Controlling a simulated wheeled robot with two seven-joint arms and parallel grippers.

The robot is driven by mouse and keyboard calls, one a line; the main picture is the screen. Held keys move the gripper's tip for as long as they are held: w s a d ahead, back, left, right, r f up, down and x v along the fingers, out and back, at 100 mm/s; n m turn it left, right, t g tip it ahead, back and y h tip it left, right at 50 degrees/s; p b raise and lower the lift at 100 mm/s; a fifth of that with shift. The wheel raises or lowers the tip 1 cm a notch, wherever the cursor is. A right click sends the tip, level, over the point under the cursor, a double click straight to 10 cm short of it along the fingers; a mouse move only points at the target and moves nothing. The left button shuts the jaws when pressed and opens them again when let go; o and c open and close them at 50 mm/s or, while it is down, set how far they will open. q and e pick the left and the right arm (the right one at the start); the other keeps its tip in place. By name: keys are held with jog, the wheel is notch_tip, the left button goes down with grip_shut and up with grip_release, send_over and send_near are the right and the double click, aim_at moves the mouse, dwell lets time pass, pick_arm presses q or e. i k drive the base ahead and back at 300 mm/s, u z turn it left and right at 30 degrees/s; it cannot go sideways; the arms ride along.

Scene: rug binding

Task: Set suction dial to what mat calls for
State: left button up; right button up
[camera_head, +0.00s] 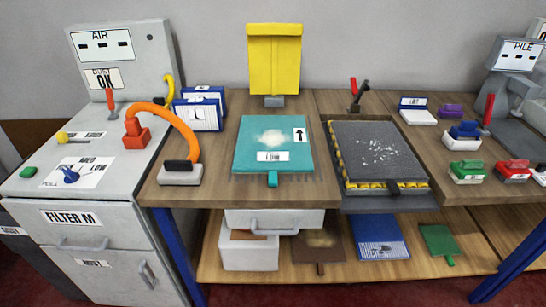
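A blue dial knob (70,175) sits on a white printed plate (92,172) on top of the grey cabinet at the left. The plate's words are small and tilted; one looks like MED. I cannot tell which mark the knob points at. A teal mat (252,134) lies flat on the wooden bench, with a pale dusty patch, an arrow label and a white label (273,156) that seems to read LOW. A dark grey mat (362,135) with white specks lies in a tray to its right. Neither of my grippers is in view.
An orange hose (181,124) arches from the cabinet top to a block on the bench. A yellow knob (62,137), a green button (28,172) and a red-handled lever (110,99) stand near the dial. Several coloured brushes or blocks sit at the right.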

aim_at(71, 176)
jog(key=u, duration=1.2)
jog(key=i, duration=0.75)
jog(key=u, duration=1)
